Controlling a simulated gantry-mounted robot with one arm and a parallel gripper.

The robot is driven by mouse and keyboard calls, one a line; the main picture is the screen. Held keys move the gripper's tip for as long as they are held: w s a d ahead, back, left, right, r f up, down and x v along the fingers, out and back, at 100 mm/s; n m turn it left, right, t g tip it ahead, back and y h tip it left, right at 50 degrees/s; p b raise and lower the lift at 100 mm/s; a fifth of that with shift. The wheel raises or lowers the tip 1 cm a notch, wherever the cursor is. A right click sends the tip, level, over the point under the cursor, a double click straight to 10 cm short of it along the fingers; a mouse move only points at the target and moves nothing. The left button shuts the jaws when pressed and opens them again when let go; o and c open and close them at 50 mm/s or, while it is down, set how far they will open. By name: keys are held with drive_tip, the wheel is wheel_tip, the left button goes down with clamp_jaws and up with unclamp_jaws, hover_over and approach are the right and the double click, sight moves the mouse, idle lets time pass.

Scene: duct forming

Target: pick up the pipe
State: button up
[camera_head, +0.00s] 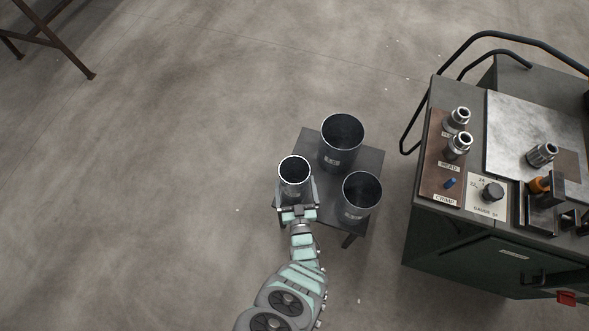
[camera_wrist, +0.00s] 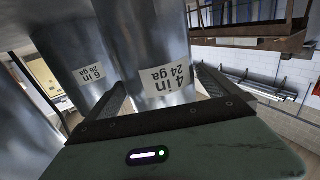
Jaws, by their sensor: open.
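Three upright grey metal pipes stand on a small dark table (camera_head: 310,143). The smallest pipe (camera_head: 293,187), at the table's left, shows in the wrist view as the pipe labelled "4 in 24 ga" (camera_wrist: 155,45). My gripper (camera_head: 297,193) is open, with one finger on each side of this smallest pipe. In the wrist view the fingers (camera_wrist: 162,85) flank its label; whether they touch it I cannot tell. A larger pipe (camera_head: 340,158) stands behind and to the right, and a mid-sized pipe (camera_head: 358,207) stands to the right.
A pipe labelled "6 in 26 ga" (camera_wrist: 80,55) is close beside the left finger in the wrist view. A dark green workbench (camera_head: 470,255) with tools and fittings stands at the right. A brown metal frame (camera_head: 55,40) is at the top left. Open concrete floor lies left.

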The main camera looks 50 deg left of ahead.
sight(293, 167)
drive_tip(key=b+x, duration=0.2)
drive_tip(key=x, duration=0.3)
drive_tip(key=shift+d, duration=0.1)
drive_tip(key=c, duration=1.6)
drive_tip(key=shift+r, duration=0.15)
